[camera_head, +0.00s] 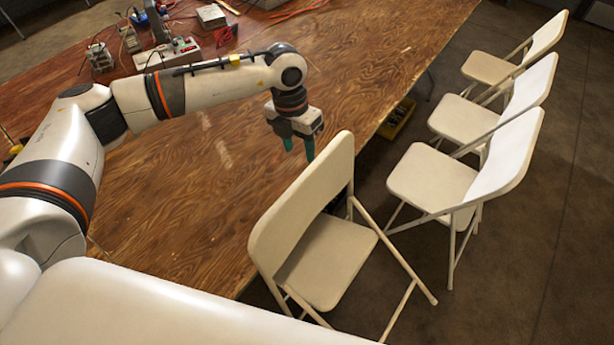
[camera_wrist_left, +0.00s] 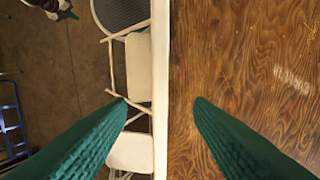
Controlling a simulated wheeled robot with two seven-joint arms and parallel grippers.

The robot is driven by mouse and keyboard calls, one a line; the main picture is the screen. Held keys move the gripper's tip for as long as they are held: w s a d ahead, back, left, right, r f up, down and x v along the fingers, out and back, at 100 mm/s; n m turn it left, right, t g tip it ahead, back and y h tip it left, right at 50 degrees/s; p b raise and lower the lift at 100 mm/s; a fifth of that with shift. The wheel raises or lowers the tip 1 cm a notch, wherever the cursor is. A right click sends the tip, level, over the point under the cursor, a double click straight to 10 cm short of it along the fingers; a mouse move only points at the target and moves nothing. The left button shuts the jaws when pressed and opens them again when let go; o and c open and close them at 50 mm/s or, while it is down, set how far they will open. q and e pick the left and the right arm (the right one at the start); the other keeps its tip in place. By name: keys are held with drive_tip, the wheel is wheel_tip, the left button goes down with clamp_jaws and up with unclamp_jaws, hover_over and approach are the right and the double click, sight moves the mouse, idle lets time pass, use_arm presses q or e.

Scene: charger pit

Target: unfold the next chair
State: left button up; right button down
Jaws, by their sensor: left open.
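Several cream folding chairs show in the head view. The nearest chair (camera_head: 323,262) stands beside the table, its backrest towards the table and its seat and legs spread. Three more chairs stand open in a row on the right, at the front (camera_head: 437,182), in the middle (camera_head: 466,120) and at the back (camera_head: 489,67). My left gripper (camera_head: 298,150) is open, fingers down, near the top of the nearest backrest. In the left wrist view a pale upright edge (camera_wrist_left: 160,60) runs between its green fingertips (camera_wrist_left: 160,101), touching neither. A white and black part with a green tip, apparently my right gripper (camera_wrist_left: 62,10), shows at top left.
The wooden table (camera_head: 220,180) fills the middle, mostly bare near the gripper. Tools and a power strip (camera_head: 168,54) lie at its far end. A yellow bin (camera_head: 397,118) is under its right edge. Dark floor (camera_head: 560,240) is clear on the right.

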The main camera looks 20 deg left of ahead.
use_arm(q)
drive_tip(key=b, duration=0.2)
hover_over(305, 175)
drive_tip(key=f, duration=0.2)
drive_tip(key=a+f, duration=0.1)
drive_tip(key=f, duration=0.1)
drive_tip(key=shift+s+f, duration=0.1)
drive_tip(key=shift+s, duration=0.1)
drive_tip(key=f+b, duration=0.2)
drive_tip(key=f, duration=0.1)
drive_tip(key=f+b, duration=0.1)
drive_tip(key=f, duration=0.1)
drive_tip(key=shift+w+d, duration=0.3)
drive_tip(key=f+b, duration=0.2)
drive_tip(key=shift+s+d+f, duration=0.15)
drive_tip(key=shift+d+f, duration=0.05)
drive_tip(key=shift+f, duration=0.15)
drive_tip(key=shift+f+b, duration=0.3)
drive_tip(key=shift+b, duration=0.15)
drive_tip(key=shift+d+f, duration=0.1)
drive_tip(key=shift+c, duration=0.4)
drive_tip(key=c, duration=0.9)
clamp_jaws()
use_arm(e)
wheel_tip(305, 175, down, 8)
drive_tip(key=shift+s+a+f, duration=0.2)
drive_tip(key=shift+s+f, duration=0.05)
drive_tip(key=shift+s, duration=0.1)
